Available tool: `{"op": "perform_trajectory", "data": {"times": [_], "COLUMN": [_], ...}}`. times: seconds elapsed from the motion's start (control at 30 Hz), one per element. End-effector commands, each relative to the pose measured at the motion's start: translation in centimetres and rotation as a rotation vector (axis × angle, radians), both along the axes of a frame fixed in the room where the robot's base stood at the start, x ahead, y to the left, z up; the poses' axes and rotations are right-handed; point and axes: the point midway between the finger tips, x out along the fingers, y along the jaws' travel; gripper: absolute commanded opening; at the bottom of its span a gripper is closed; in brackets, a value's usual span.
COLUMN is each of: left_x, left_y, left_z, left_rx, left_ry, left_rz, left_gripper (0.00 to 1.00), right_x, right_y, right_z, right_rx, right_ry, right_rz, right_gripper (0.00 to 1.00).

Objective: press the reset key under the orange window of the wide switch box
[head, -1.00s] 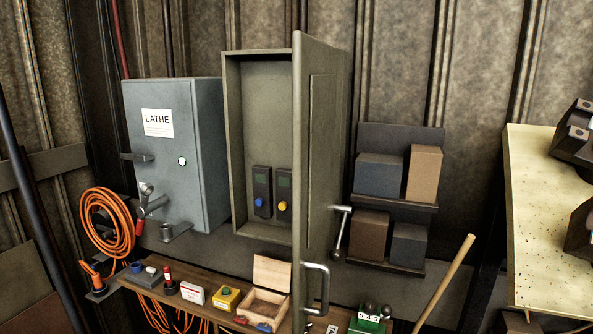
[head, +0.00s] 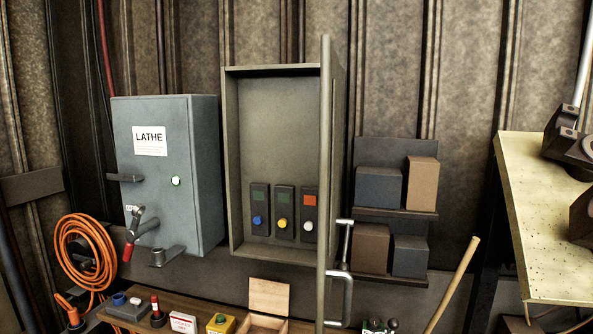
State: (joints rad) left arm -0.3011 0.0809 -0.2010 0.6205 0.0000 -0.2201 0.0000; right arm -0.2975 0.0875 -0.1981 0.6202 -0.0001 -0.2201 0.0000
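The wide switch box (head: 280,140) is an olive-grey cabinet on the wall. Its door (head: 326,180) stands open at the right side, seen nearly edge-on. Inside, low down, three dark modules stand side by side. The right module (head: 309,213) has an orange window (head: 310,200) with a white round key (head: 307,226) under it. The middle module (head: 284,211) has a dark green window and a yellow key (head: 282,223). The left module (head: 260,208) has a dark green window and a blue key (head: 257,220). Neither of my grippers shows.
A grey LATHE box (head: 165,185) with handles hangs at the left, beside a coiled orange cable (head: 86,250). A shelf below holds small items. Blocks (head: 378,188) sit on a rack right of the door; a pale bench (head: 525,220) stands far right.

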Motion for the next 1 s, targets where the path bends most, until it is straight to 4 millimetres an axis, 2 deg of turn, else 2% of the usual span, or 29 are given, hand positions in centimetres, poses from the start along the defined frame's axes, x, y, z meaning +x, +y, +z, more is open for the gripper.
{"op": "perform_trajectory", "data": {"times": [0.1,0.23,0.77,0.93,0.97,1.0], "left_x": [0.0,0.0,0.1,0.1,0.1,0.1], "left_y": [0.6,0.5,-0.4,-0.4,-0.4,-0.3], "left_z": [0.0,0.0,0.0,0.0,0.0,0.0], "left_rx": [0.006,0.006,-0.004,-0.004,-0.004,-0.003], "left_ry": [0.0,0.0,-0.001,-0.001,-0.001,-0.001], "left_rz": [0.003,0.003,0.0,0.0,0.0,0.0], "left_gripper": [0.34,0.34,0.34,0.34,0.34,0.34], "right_x": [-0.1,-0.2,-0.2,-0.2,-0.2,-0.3], "right_y": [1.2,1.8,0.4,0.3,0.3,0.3], "right_z": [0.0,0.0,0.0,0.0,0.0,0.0], "right_rx": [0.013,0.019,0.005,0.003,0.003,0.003], "right_ry": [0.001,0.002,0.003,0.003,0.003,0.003], "right_rz": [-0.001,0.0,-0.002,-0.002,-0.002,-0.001], "right_gripper": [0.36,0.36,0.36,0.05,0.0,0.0]}}
